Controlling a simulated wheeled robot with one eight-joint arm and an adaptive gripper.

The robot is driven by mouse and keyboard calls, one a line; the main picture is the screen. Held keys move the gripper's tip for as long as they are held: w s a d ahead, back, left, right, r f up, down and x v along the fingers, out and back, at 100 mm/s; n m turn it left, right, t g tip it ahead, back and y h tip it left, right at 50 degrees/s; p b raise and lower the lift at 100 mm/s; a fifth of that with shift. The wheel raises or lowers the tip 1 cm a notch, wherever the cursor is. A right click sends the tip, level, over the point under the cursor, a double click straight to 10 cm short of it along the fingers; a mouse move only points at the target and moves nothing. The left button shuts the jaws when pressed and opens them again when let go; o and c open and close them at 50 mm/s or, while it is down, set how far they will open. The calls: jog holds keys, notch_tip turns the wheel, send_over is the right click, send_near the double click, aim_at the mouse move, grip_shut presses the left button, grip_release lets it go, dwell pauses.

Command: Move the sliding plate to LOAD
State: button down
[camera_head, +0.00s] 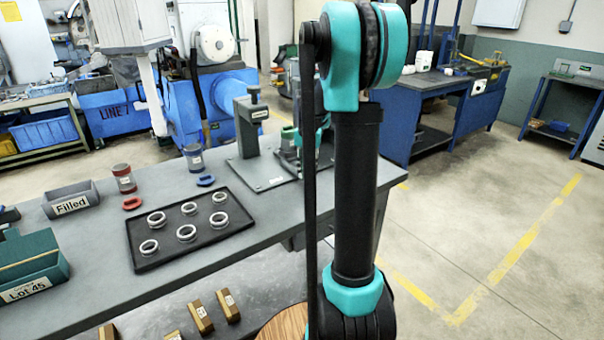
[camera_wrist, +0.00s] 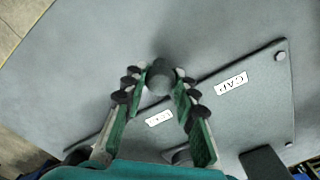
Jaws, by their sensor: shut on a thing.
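In the wrist view, my gripper (camera_wrist: 160,86) is shut on a round dark grey knob (camera_wrist: 159,72), with one green finger on each side. Beneath it lies a flat grey base plate (camera_wrist: 262,112) with a white label reading "GAP" (camera_wrist: 230,83). A second white label (camera_wrist: 158,118) sits between the fingers, and its text is too small to read surely. I cannot make out the sliding plate apart from the base. In the head view, the grey fixture (camera_head: 250,128) stands on the bench, and my arm hides its right part and most of my gripper.
A black tray (camera_head: 137,238) with several metal rings lies left of the fixture on the grey bench (camera_head: 85,285). Red and blue cups (camera_head: 124,178) (camera_head: 194,157) stand behind the tray. A "Filled" bin (camera_head: 70,206) and a green "Lot 45" holder (camera_head: 36,268) are farther left.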

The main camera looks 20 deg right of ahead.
jog(key=c, duration=1.2)
grip_release()
jog(key=shift+o, duration=0.2)
jog(key=shift+r, duration=0.15)
notch_tip(320, 180, up, 12)
